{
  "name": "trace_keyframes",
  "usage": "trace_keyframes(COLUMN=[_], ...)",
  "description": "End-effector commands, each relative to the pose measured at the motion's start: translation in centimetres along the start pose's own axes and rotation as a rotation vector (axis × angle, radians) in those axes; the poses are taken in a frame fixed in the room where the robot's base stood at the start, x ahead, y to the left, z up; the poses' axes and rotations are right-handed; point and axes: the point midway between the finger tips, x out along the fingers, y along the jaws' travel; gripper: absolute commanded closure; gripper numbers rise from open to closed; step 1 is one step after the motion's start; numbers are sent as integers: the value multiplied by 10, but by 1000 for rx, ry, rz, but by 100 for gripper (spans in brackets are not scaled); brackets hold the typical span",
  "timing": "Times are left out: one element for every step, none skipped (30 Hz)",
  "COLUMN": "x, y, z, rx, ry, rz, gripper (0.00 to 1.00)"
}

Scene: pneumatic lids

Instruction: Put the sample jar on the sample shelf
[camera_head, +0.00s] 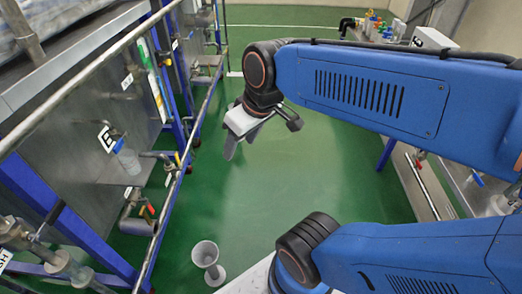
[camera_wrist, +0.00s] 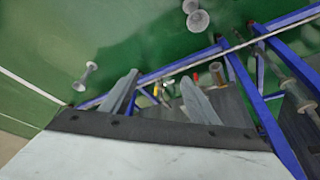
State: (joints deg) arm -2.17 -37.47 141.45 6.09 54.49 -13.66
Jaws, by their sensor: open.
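My gripper (camera_head: 236,143) hangs over the green floor in the aisle, right of the left-hand tank frame. In the wrist view its two grey fingers stand apart with nothing between them (camera_wrist: 162,88). A small clear, jar-like vessel (camera_head: 128,161) is under a blue-handled tap on the left tank, well left of my gripper. A pale vessel (camera_head: 497,205) is at the right edge, partly cut off. I cannot tell for certain which is the sample jar. I cannot make out which surface is the sample shelf.
A metal handrail (camera_head: 188,140) and blue posts run along the left tanks. A pale funnel-shaped stand (camera_head: 207,262) is on the floor at the front. A bench (camera_head: 422,185) lies right, behind my arm. Colored fittings (camera_head: 375,24) sit at the back. The middle floor is clear.

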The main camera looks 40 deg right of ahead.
Motion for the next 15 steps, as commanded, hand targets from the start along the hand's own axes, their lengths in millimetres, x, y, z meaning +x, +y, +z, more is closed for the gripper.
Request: trace_keyframes(x=[-3, -4, -5, -5, -6, -6, -6, -6, -7, -7, -7, -7, -7, -7, -7], y=[5, 8, 11, 13, 15, 17, 18, 19, 20, 20, 21, 21, 21, 21, 21], z=[13, 19, 27, 32, 36, 41, 44, 46, 48, 50, 50, 51, 51, 51, 51], rx=[45, 71, 102, 124, 142, 163, 175, 187, 196, 201, 205, 208, 209, 209, 209], ry=[8, 11, 14, 17, 20, 23, 24, 26, 27, 28, 28, 28, 28, 28, 28], rz=[25, 38, 54, 64, 74, 84, 90, 95, 100, 103, 105, 106, 106, 106, 106], gripper=[45, 45, 45, 45, 45, 45, 45, 45, 45, 45, 45, 45, 45, 45, 45])
